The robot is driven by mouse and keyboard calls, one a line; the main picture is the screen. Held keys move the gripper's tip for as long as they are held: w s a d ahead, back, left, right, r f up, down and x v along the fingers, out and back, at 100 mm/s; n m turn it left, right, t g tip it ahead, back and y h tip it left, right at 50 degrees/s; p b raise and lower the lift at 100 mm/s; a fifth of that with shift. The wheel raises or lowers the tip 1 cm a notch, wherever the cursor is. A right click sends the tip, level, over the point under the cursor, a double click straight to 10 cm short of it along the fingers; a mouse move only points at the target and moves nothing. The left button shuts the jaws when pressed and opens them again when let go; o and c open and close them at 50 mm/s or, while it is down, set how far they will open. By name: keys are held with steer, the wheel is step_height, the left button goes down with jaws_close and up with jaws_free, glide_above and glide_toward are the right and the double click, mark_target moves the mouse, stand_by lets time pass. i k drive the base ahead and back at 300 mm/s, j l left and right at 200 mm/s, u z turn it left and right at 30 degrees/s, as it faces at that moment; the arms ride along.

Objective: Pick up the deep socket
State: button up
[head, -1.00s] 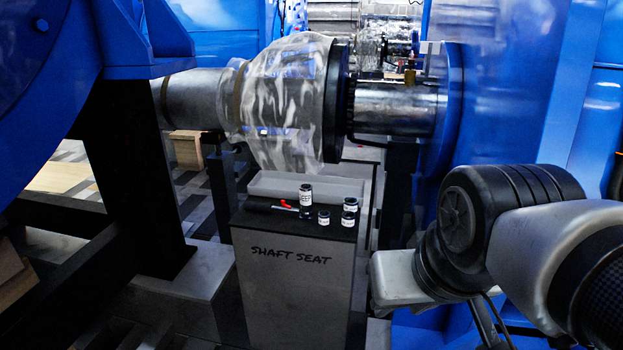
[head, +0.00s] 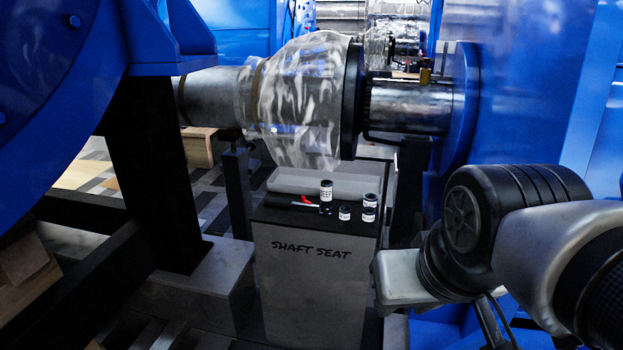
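Several small dark cylinders with white labels stand upright on the dark top of a grey stand (head: 314,290) lettered "SHAFT SEAT". The tallest, apparently the deep socket (head: 326,191), stands at the left of the group. Shorter ones stand to its right: one low cylinder (head: 345,213) in front, and a pair (head: 369,208) that overlap in the picture. The label print is too small to read surely. My gripper's fingers do not show.
A dark tool with a red part (head: 305,200) lies left of the cylinders. A pale grey tray (head: 300,182) sits behind. The shaft with its clear wrapped section (head: 300,100) hangs above. Blue machine bodies (head: 545,90) and dark frame posts (head: 150,175) flank the stand.

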mark_target(326, 186)
steer(key=j, duration=0.2)
steer(key=i+j, duration=0.4)
steer(key=i+j+z, duration=0.1)
steer(key=i+j, duration=0.25)
steer(key=j, duration=0.25)
steer(key=i+j+z, duration=0.15)
steer(key=i+z, duration=0.25)
steer(key=i+j+z, duration=0.25)
steer(key=z, duration=0.15)
steer(key=i, duration=0.05)
